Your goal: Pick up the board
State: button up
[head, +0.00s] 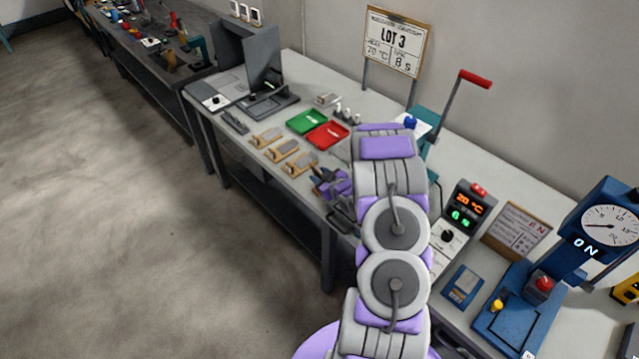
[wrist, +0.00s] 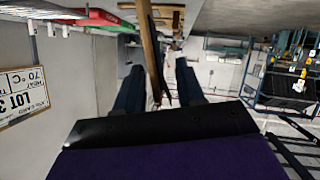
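Three small tan wooden boards with grey plates lie in a row near the table's front edge: a far one (head: 267,136), a middle one (head: 281,150) and a near one (head: 299,163). I cannot tell which one the task means. My gripper (head: 333,185) is just right of the near board, low over the table edge and partly hidden by my arm. In the wrist view my gripper (wrist: 158,88) is open, its two dark fingers apart. A long brown wooden piece (wrist: 149,45) shows between them, nearer the left finger; contact cannot be told.
A green tray (head: 307,121) and a red tray (head: 327,135) lie behind the boards. A LOT 3 sign (head: 396,42) and a red-handled press (head: 474,79) stand at the back. A digital readout box (head: 462,212) and a blue gauge machine (head: 600,225) are right. The floor (head: 120,220) left is clear.

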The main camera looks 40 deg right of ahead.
aim_at(316, 175)
jog(key=x, duration=0.3)
jog(key=shift+w+d, duration=0.15)
jog(key=shift+w, duration=0.1)
jog(key=shift+c, duration=0.3)
grip_shut()
